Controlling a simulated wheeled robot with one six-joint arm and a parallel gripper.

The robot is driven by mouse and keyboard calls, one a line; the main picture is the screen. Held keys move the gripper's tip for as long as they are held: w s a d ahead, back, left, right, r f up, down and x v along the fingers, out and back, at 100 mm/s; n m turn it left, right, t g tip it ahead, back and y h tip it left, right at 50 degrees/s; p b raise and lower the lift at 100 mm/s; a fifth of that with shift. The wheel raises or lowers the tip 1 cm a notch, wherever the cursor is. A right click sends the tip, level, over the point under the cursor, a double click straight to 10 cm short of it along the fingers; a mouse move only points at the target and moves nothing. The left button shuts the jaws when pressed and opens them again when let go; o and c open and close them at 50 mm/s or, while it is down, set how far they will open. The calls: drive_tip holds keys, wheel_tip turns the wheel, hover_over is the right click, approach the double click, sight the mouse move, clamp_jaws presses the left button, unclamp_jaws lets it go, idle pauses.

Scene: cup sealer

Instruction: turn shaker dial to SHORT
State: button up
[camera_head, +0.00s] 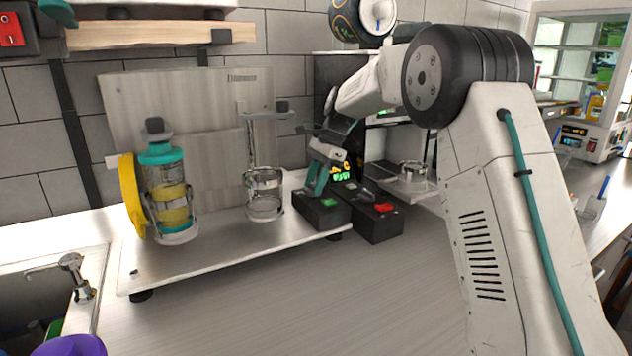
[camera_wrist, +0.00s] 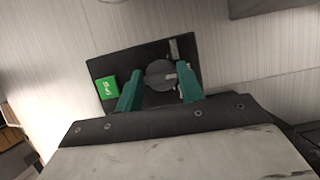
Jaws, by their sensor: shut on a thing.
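The shaker dial (camera_wrist: 157,75) is a round dark grey knob with a light pointer mark, on a black control panel (camera_wrist: 125,62) in the wrist view. My gripper (camera_wrist: 161,88) has its two teal fingers on either side of the dial and is shut on it. The dial's pointer points to the right in that view; the setting labels are too small to read. In the head view my gripper (camera_head: 318,178) reaches down to the black control box (camera_head: 322,212) at the right end of the shaker. The dial itself is hidden there.
The shaker (camera_head: 215,240) holds a teal-capped shaker bottle (camera_head: 161,165) and a clear cup holder (camera_head: 264,190). A black box with a red button (camera_head: 383,208) stands just right of the control box. A sink tap (camera_head: 76,272) is at the left. The front counter is clear.

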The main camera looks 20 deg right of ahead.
drive_tip(key=n+g, duration=0.1)
drive_tip(key=n, duration=0.2)
drive_tip(key=n+g+h, duration=0.1)
drive_tip(key=n, duration=0.2)
drive_tip(key=shift+w, duration=0.2)
drive_tip(key=n+h, duration=0.1)
drive_tip(key=n, duration=0.2)
drive_tip(key=n+g+h, duration=0.1)
drive_tip(key=n, duration=0.2)
drive_tip(key=shift+a+r, duration=0.1)
idle(0.4)
drive_tip(key=o, duration=1)
drive_tip(key=shift+w, duration=0.1)
